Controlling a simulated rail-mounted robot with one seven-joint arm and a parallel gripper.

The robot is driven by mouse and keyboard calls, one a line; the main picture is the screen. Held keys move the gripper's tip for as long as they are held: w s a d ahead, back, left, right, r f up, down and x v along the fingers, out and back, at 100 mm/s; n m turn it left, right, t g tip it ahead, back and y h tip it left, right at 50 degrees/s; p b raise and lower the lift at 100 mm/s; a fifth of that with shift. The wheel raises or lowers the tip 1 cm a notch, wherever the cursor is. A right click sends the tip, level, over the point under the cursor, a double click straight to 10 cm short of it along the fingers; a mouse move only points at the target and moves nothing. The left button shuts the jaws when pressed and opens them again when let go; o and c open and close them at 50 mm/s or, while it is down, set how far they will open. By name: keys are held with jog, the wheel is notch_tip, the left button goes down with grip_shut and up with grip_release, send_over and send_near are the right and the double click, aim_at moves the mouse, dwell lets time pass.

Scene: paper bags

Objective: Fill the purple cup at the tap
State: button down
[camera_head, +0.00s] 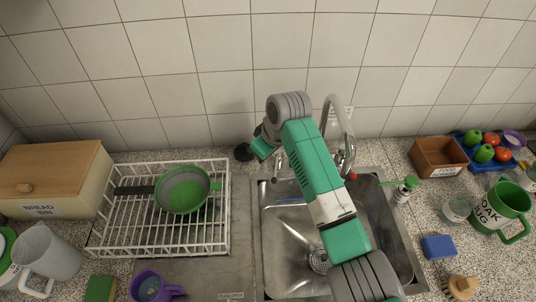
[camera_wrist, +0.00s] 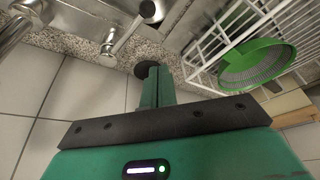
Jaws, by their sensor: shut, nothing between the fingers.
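The purple cup (camera_head: 148,288) stands at the bottom edge of the head view, left of the sink, with its handle to the right; its contents are unclear. The tap (camera_head: 338,125) is a curved metal spout at the back of the sink (camera_head: 285,225). A red-tipped part (camera_head: 352,176) shows at its base. My gripper (camera_head: 259,148) is shut and empty, behind the sink and left of the tap, far from the cup. In the wrist view its fingers (camera_wrist: 157,85) are together beside a dark round disc (camera_wrist: 147,69). The cup is not in the wrist view.
A white dish rack (camera_head: 222,235) holds a green colander (camera_head: 184,190). The bread bin (camera_head: 48,180) is at left, beside a grey jug (camera_head: 45,255).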

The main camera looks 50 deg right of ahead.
aim_at(275, 175)
notch_tip(275, 175, down, 6)
jog(key=s, duration=0.2)
jog(key=shift+r+b, duration=0.2)
jog(key=shift+b, duration=0.15)
jog(key=shift+s+d+r+p, duration=0.2)
jog(key=shift+s+r+p, duration=0.2)
jog(key=shift+p, duration=0.75)
jog(key=shift+s+d+f+p, duration=0.2)
jog(key=shift+s+d+p, duration=0.15)
jog(key=shift+s+p, duration=0.35)
jog(key=shift+d+f, duration=0.1)
jog(key=shift+f, duration=0.1)
jog(key=shift+w, duration=0.1)
